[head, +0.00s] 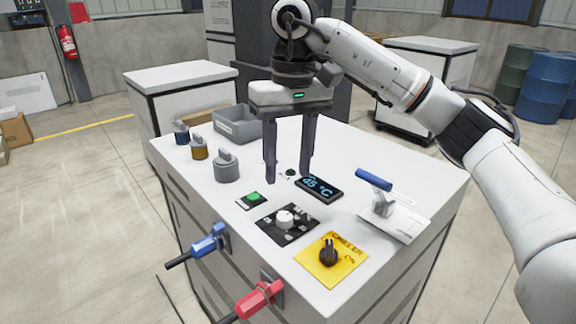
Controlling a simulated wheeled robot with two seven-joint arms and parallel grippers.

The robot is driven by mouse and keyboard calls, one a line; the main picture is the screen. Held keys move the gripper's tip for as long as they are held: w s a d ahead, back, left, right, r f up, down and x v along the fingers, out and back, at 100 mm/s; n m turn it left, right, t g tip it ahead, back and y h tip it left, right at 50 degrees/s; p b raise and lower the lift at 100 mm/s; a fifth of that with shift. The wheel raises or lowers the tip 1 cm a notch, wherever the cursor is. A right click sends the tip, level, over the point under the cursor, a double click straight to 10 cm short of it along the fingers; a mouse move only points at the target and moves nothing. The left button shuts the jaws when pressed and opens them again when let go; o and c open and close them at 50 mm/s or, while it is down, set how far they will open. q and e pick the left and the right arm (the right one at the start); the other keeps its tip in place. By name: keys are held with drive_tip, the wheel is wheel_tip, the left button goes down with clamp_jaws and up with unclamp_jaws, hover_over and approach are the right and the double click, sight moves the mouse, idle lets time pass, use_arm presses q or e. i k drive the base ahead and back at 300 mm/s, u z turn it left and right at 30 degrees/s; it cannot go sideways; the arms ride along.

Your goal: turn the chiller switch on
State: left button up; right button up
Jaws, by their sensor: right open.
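The chiller switch (328,254) is a black rotary knob on a yellow plate (312,266) marked "CHILLER" and "ON", at the front right of the white-topped cabinet (250,243). The exact setting of the knob is too small to tell. My right gripper (286,180) points down over the middle of the cabinet top, behind and to the left of the knob. Its two dark fingers are apart, with nothing held between them. It does not touch the knob. My left gripper is not in view.
A display (319,188) reading 45 °C, a white dial (285,219), a green button (254,198) and a blue-handled lever (374,180) stand near the knob. Grey, brown and blue weights and a grey bin (238,127) are at left. Blue (209,243) and red (259,299) handles protrude in front.

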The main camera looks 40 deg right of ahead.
sight(329, 256)
drive_tip(key=k, duration=1)
